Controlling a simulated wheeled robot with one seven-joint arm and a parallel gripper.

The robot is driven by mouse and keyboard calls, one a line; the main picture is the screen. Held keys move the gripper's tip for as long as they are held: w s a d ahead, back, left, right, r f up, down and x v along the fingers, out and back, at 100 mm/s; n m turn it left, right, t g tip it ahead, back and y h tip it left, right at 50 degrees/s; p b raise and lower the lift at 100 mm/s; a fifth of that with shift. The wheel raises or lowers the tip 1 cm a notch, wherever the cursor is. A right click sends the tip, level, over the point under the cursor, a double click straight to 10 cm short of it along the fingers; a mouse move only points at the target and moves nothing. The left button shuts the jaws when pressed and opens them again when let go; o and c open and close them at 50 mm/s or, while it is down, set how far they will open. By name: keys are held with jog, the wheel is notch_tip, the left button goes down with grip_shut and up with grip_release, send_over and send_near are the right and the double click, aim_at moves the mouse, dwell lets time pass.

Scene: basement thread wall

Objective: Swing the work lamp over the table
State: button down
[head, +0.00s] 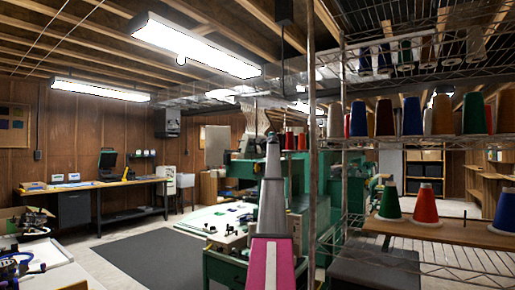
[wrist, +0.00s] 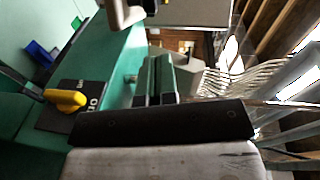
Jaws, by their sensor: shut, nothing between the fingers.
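I cannot pick out the work lamp with certainty in either view. A pale rounded part (wrist: 122,12) at the top of the wrist view is cut off, and I cannot tell what it is. A white table top (head: 208,222) with small green and dark items adjoins the green machine in the head view. My gripper (wrist: 155,78) shows in the wrist view as two dark fingers close together, shut and empty, in front of the green machine body. In the head view my grey and pink arm rises at the centre, and I cannot make out the fingers there.
A wire shelf with thread cones (head: 412,116) stands close on the right, its upright post (head: 313,170) beside my arm. A yellow knob (wrist: 66,100) sits on a black plate at left in the wrist view. A dark floor mat (head: 128,250) lies clear at left, before a workbench (head: 95,184).

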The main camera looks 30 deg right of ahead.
jog(key=shift+w+a+f, duration=0.15)
jog(key=shift+w+a, duration=0.15)
jog(key=shift+a, duration=0.3)
jog(key=shift+w+a+f, duration=0.1)
jog(key=shift+w+a, duration=0.2)
jog(key=shift+a, duration=0.25)
jog(key=shift+w+a+f, duration=0.15)
jog(key=shift+w+a, duration=0.15)
jog(key=shift+a, duration=0.3)
jog(key=shift+a, duration=0.15)
